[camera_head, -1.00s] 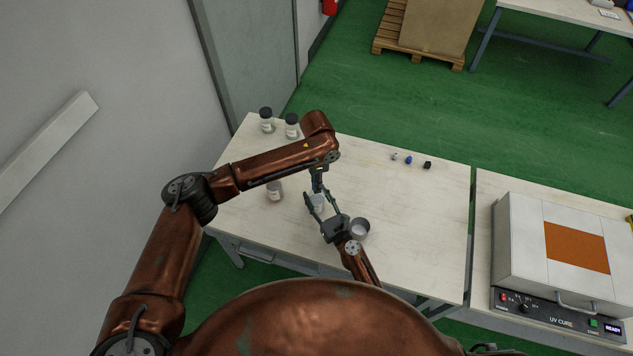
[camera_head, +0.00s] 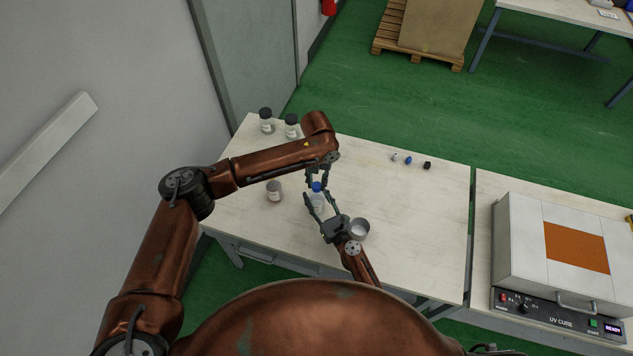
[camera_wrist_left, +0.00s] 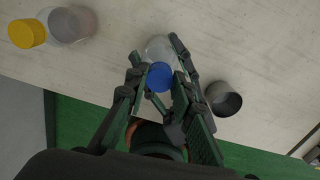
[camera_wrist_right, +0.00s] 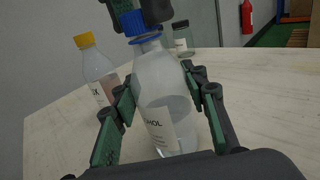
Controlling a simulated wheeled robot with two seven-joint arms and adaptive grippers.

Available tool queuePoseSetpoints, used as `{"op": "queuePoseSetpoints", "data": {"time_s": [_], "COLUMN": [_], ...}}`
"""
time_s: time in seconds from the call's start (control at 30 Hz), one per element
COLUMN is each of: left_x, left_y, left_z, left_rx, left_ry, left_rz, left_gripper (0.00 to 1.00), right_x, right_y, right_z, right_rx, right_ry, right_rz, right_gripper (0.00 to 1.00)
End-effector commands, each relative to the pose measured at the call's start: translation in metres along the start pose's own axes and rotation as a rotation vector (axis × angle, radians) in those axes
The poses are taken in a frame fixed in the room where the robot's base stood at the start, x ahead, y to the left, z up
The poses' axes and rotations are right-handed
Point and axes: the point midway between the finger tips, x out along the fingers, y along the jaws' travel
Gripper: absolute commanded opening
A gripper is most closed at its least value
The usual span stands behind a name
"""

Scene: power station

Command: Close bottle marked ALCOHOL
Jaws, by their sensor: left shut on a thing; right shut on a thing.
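The clear bottle (camera_wrist_right: 165,95) has a label reading "...OHOL" and a blue ring at its neck. It stands upright on the table, and my right gripper (camera_head: 320,204) is shut around its body. A blue cap (camera_wrist_right: 132,22) is at the bottle's mouth, tilted and slightly to the left in the right wrist view. I cannot tell if it touches the rim. My left gripper (camera_head: 318,179) is shut on the cap from above. In the left wrist view the cap (camera_wrist_left: 160,77) sits between the fingertips, with the bottle (camera_wrist_left: 158,48) partly hidden behind it.
A yellow-capped bottle (camera_wrist_right: 97,72) stands to the left in the right wrist view. A metal cup (camera_head: 360,229) is close to my right gripper. Two dark-capped jars (camera_head: 267,121) stand at the back left. Small loose pieces (camera_head: 408,160) lie at the back right. The table's right side is clear.

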Motion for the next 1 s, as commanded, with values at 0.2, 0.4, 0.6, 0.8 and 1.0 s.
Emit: {"op": "queuePoseSetpoints", "data": {"time_s": [0.2, 0.4, 0.6, 0.8, 1.0], "left_x": [-0.0010, -0.0004, -0.0004, -0.0004, -0.0001], "left_y": [-0.0001, -0.0006, -0.0009, -0.0009, -0.0010], "left_z": [0.0010, 0.0005, 0.0005, 0.0005, 0.0001], "left_rx": [0.413, 0.634, 0.668, 0.666, 0.665], "left_ry": [-0.003, -0.002, -0.002, -0.002, -0.001], "left_rz": [0.001, 0.000, 0.000, 0.000, 0.000], "left_gripper": [0.16, 0.16, 0.16, 0.25, 0.39], "right_x": [-0.0004, -0.0004, -0.0004, -0.0004, -0.0004], "right_y": [0.0006, 0.0007, 0.0008, 0.0009, 0.0007], "right_z": [-0.0008, -0.0008, -0.0009, -0.0009, -0.0009], "right_rx": [0.000, 0.000, 0.000, 0.000, 0.001], "right_ry": [0.001, 0.001, 0.001, 0.001, 0.001], "right_rz": [0.001, 0.001, 0.002, 0.002, 0.001], "right_gripper": [0.00, 0.00, 0.00, 0.00, 0.00]}}
